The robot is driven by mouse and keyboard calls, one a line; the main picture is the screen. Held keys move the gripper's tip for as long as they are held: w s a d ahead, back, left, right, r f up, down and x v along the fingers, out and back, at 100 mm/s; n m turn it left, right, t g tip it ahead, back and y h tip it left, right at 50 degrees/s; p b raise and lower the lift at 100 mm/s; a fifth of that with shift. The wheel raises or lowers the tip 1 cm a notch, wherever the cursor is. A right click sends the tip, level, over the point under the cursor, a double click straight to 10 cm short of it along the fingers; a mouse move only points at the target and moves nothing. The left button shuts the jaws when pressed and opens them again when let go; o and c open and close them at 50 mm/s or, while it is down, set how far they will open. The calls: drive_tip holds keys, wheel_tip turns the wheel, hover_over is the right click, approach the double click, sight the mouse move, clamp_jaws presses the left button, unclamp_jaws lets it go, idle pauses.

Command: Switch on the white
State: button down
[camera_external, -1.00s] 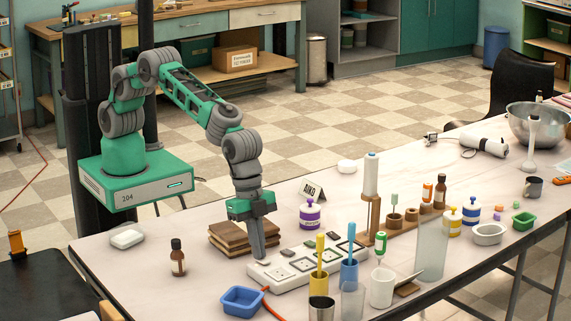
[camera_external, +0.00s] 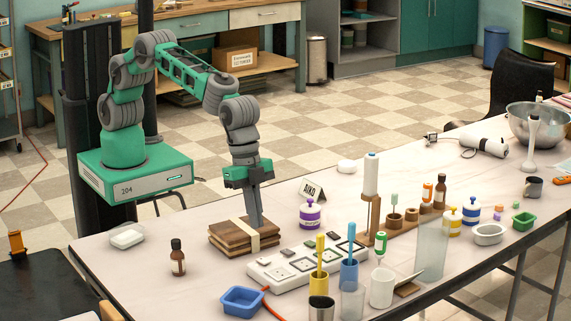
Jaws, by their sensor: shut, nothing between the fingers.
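A long white strip (camera_external: 279,282) with several square sockets or switches along its top lies on the table, left of the middle. Small dark grey pieces show along its back edge. The near-left end of the strip is uncovered, but its switch positions are too small to tell. My gripper (camera_external: 257,224) points down with its fingers together and empty. Its tips are above the strip's level, by the stack of brown wooden slabs (camera_external: 228,238) with a pale band, and apart from the strip.
A blue tray (camera_external: 243,301) and an orange cable (camera_external: 272,305) lie in front of the strip. A yellow-handled tool (camera_external: 320,250) and a blue cup (camera_external: 349,273) crowd its right front. A purple-labelled jar (camera_external: 310,214) stands behind. A brown bottle (camera_external: 177,258) stands left.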

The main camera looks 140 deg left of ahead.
drive_tip(key=s+r, duration=0.3)
drive_tip(key=r, duration=0.2)
drive_tip(key=shift+r, duration=0.25)
